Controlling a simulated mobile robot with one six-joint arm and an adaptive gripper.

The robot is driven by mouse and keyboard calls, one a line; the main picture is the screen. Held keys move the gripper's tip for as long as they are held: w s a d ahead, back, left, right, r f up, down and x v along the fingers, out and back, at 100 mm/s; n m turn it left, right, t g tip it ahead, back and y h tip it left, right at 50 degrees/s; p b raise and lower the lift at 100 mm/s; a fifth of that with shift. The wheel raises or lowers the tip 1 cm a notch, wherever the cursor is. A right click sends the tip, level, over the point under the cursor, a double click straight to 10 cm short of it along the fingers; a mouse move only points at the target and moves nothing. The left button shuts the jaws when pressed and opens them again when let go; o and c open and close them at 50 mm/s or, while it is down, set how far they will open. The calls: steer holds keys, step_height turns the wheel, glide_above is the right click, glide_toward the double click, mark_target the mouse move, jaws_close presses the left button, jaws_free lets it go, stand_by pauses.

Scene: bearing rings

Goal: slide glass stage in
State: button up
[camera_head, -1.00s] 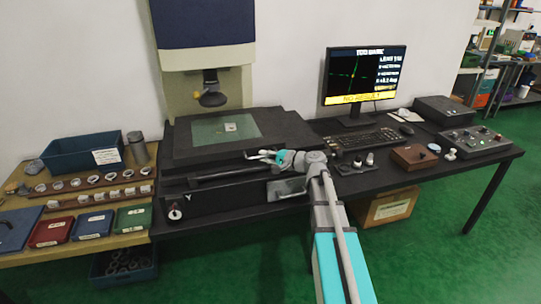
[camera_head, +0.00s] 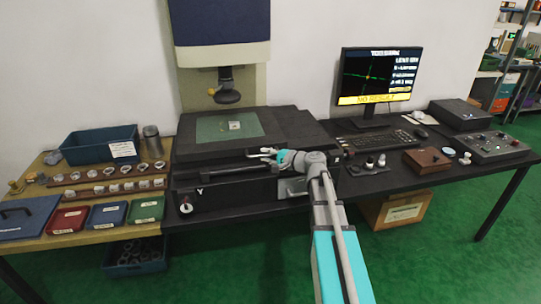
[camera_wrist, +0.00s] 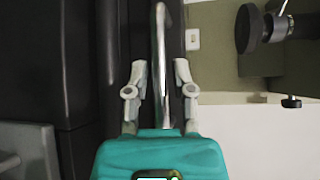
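The glass stage (camera_head: 212,128) is a greenish pane set in a dark flat plate below the instrument head, with a small light piece (camera_head: 234,125) on it. A dark bar runs along the plate's front side (camera_head: 225,172). My gripper (camera_head: 262,155) is at the front right of the plate, reaching in low from the right. In the wrist view, a shiny metal rod (camera_wrist: 160,50) runs between the two fingers of my gripper (camera_wrist: 160,75). The fingers stand apart with a gap on both sides of the rod. Contact with the rod does not show.
The instrument head (camera_head: 227,90) hangs above the stage. A monitor (camera_head: 378,75) reading "NO RESULT", a keyboard (camera_head: 372,141) and a control box (camera_head: 495,148) stand to the right. A wooden bench at left holds rows of rings (camera_head: 110,188), a blue bin (camera_head: 92,148) and small coloured trays.

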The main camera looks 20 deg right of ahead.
steer(key=shift+a, duration=0.1)
stand_by(0.3)
steer(key=shift+s+a+r, duration=0.1)
steer(key=shift+s+a, duration=0.05)
steer(key=shift+a, duration=0.15)
steer(key=s+a+f+n+g+h, duration=0.2)
steer(key=s+a+f+n+g, duration=0.5)
steer(key=s+a, duration=0.3)
steer(key=s+d+f+n+g+h, duration=0.1)
steer(key=s+f+n+g+h, duration=0.15)
steer(key=s+f+h, duration=0.35)
steer(key=s+d+f+n+g+h, duration=0.2)
steer(key=s+f+g, duration=0.1)
steer(key=s, duration=0.5)
step_height(320, 180, up, 14)
steer(key=p, duration=1.4)
steer(key=shift+s+d+f+h, duration=0.15)
steer(key=shift+h, duration=0.25)
